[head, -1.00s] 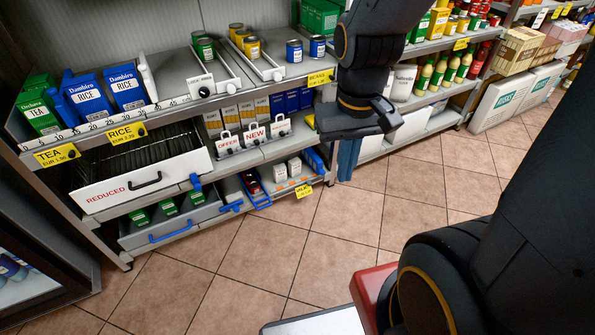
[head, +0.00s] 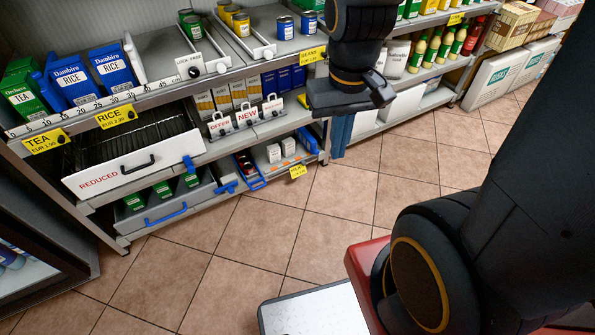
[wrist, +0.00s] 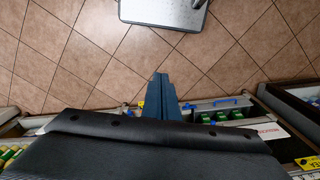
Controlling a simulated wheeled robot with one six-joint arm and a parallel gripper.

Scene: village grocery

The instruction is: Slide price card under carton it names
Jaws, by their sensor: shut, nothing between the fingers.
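Yellow price cards hang on the shelf edge: a TEA card (head: 46,140), a RICE card (head: 117,115) and a BEANS card (head: 313,54). A smaller yellow card (head: 298,171) hangs low on the bottom shelf; its text is too small to read. A green TEA carton (head: 22,95) and blue RICE cartons (head: 112,68) stand on the top shelf at the left. My gripper (head: 340,146) points down in front of the shelving, right of the low card, apart from the cards and cartons. Its blue fingers (wrist: 160,80) are shut and empty in the wrist view.
A white REDUCED drawer (head: 130,165) juts out below the RICE card. Cans (head: 285,28) stand on the top shelf in divided lanes. Tiled floor (head: 330,210) lies clear in front of the shelving. A pale tray (head: 310,312) shows at the bottom.

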